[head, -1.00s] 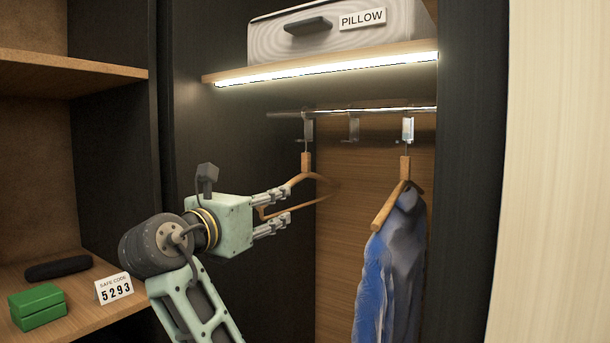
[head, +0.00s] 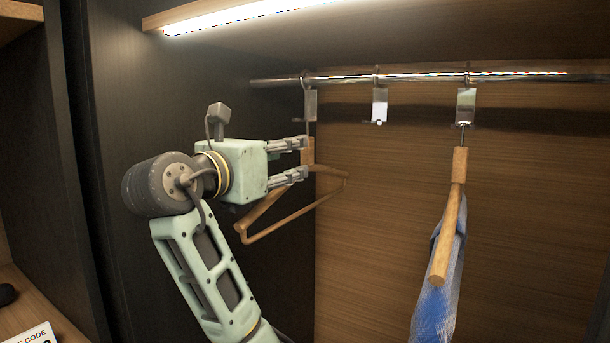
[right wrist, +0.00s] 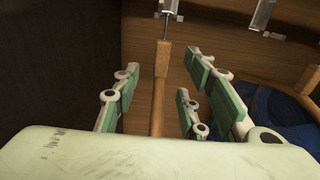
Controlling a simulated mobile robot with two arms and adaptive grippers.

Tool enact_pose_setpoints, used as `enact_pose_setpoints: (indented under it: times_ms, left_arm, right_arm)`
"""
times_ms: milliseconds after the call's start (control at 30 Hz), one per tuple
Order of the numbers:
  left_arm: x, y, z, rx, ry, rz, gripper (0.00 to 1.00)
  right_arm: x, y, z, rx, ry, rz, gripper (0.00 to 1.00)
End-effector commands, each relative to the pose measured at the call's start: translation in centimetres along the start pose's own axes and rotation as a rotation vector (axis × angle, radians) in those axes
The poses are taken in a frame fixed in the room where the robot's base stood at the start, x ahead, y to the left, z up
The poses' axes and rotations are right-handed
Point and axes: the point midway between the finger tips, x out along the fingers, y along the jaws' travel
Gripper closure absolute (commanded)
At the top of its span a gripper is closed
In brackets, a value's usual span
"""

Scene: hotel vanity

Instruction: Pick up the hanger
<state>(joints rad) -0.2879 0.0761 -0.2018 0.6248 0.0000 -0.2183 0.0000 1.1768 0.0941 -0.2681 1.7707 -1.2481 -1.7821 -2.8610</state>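A bare wooden hanger (head: 308,152) hangs from a metal clip on the rail at the left end of the closet. Its neck block also shows in the right wrist view (right wrist: 162,60). My right gripper (head: 302,160) is at the hanger's neck, with its fingers spread. In the right wrist view the fingers (right wrist: 160,85) stand apart on either side of the hanger's neck, with gaps on both sides. It holds nothing. A second wooden hanger (head: 459,165) carries a blue garment (head: 436,310) farther right. My left gripper is not in view.
The metal rail (head: 420,77) runs above, under a lit shelf. An empty clip (head: 379,104) hangs between the two hangers. A dark panel stands left of the arm. The wooden back wall (head: 385,220) between the hangers is clear.

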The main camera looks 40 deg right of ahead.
Motion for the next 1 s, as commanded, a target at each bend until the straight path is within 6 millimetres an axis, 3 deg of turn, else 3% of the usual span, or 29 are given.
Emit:
enact_pose_setpoints:
  times_ms: [200, 300, 500, 600, 733, 1000]
  left_arm:
    - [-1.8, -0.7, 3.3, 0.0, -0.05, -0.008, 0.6]
    - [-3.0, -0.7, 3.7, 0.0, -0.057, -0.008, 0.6]
    - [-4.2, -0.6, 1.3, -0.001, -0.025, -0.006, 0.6]
    - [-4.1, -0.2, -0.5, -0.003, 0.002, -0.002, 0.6]
    - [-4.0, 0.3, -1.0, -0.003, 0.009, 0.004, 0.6]
    - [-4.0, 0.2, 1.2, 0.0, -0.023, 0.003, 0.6]
  right_arm:
    - [1.7, 0.0, 0.5, -0.002, 0.001, -0.002, 0.61]
    - [2.9, 0.0, 0.9, -0.001, 0.0, -0.002, 0.61]
    - [5.5, 0.0, 0.7, -0.002, 0.001, -0.002, 0.61]
    - [5.7, 0.1, 0.4, 0.0, 0.0, 0.0, 0.61]
    - [5.7, 0.1, 0.4, 0.001, 0.0, 0.0, 0.61]
    - [5.7, 0.1, 0.4, 0.0, 0.001, 0.0, 0.85]
